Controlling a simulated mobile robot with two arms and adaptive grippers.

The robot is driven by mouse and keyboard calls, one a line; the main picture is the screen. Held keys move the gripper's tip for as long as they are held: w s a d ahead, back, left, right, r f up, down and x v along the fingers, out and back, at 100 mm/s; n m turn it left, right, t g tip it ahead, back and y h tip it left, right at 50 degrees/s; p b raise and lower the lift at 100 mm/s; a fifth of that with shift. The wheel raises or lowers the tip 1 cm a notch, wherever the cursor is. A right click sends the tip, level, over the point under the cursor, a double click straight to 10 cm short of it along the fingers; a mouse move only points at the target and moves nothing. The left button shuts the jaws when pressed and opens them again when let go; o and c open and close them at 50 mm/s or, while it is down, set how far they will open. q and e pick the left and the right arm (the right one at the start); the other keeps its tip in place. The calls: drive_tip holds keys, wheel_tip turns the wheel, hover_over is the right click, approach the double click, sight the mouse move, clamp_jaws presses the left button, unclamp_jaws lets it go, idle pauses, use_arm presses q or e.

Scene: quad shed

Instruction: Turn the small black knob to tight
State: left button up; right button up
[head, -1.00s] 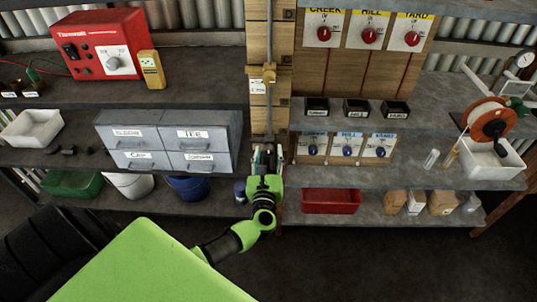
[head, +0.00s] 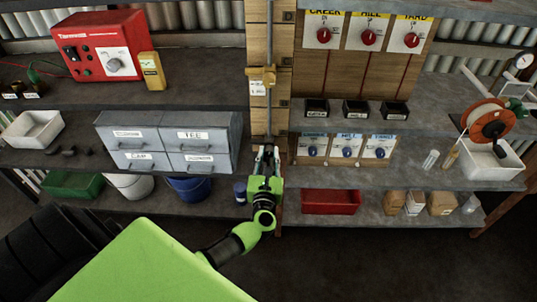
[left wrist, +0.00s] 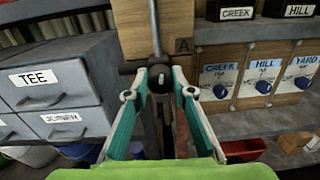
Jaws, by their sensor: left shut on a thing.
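The small black knob (left wrist: 160,79) shows in the left wrist view at the foot of a grey vertical rod (left wrist: 154,30), in front of the wooden post (left wrist: 128,28). A dark crossbar (left wrist: 131,68) sticks out to its left. My left gripper (left wrist: 159,76) has its two teal fingers on either side of the knob, shut on it. In the head view, my left gripper (head: 265,150) is at the post's lower end, where its fingers hide most of the knob. No tight marking is readable. My right gripper is not in view.
Grey drawers (head: 168,140) stand close to the left of the gripper. A panel with blue knobs (head: 346,150) is to the right. A red bin (head: 331,201) and a blue bucket (head: 188,188) are on the lower shelf. A brass slider (head: 261,76) sits higher on the post.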

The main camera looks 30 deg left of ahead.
use_arm(q)
drive_tip(key=m+p, duration=0.1)
drive_tip(key=m, duration=0.3)
drive_tip(key=shift+m, duration=0.3)
drive_tip(key=m+p, duration=0.1)
drive_tip(key=m, duration=0.2)
drive_tip(key=shift+r+m, duration=0.1)
drive_tip(key=shift+m, duration=0.2)
drive_tip(key=m+p, duration=0.2)
drive_tip(key=m, duration=0.2)
drive_tip(key=shift+g, duration=0.3)
drive_tip(key=shift+m+p, duration=0.35)
drive_tip(key=shift+m, duration=1.25)
drive_tip(key=o, duration=1.1)
drive_tip(key=shift+w+d, duration=0.1)
drive_tip(key=shift+o, duration=0.2)
